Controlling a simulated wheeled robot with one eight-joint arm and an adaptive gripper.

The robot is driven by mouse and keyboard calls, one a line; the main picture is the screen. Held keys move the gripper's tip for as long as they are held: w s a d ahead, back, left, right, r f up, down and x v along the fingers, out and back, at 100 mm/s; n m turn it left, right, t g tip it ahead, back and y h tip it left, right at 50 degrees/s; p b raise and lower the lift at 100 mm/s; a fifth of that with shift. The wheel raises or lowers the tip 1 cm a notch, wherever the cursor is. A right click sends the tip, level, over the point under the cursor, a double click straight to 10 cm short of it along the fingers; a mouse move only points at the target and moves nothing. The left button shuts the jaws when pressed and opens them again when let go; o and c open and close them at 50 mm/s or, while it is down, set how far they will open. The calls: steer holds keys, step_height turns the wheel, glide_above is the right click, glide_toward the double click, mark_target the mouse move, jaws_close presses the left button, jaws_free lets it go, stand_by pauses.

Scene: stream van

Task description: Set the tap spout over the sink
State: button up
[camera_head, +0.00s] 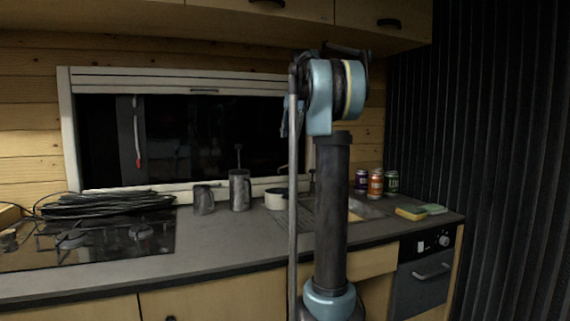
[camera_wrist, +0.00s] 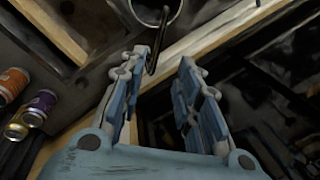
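The tap spout looks to be the thin dark bent rod (camera_wrist: 157,42) in the wrist view. Its lower end lies by the left fingertip of my gripper (camera_wrist: 163,60), at the mouth between the fingers. I cannot tell whether they touch. My gripper is open, with a clear gap between its fingers. In the head view the sink (camera_head: 368,209) is set in the right part of the counter, partly hidden behind my arm. The tap is mostly hidden there too, so its angle to the sink is unclear.
Upper cabinets (camera_head: 270,22) overhang the window.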

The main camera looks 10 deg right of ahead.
mark_target(286, 165)
steer(key=f, duration=0.4)
steer(key=a+f, duration=0.1)
steer(key=f, duration=0.2)
steer(key=w+a+f, duration=0.1)
steer(key=f, duration=0.3)
steer(key=shift+w+f, duration=0.1)
steer(key=shift+f, duration=0.25)
steer(key=shift+c, duration=0.6)
jaws_close()
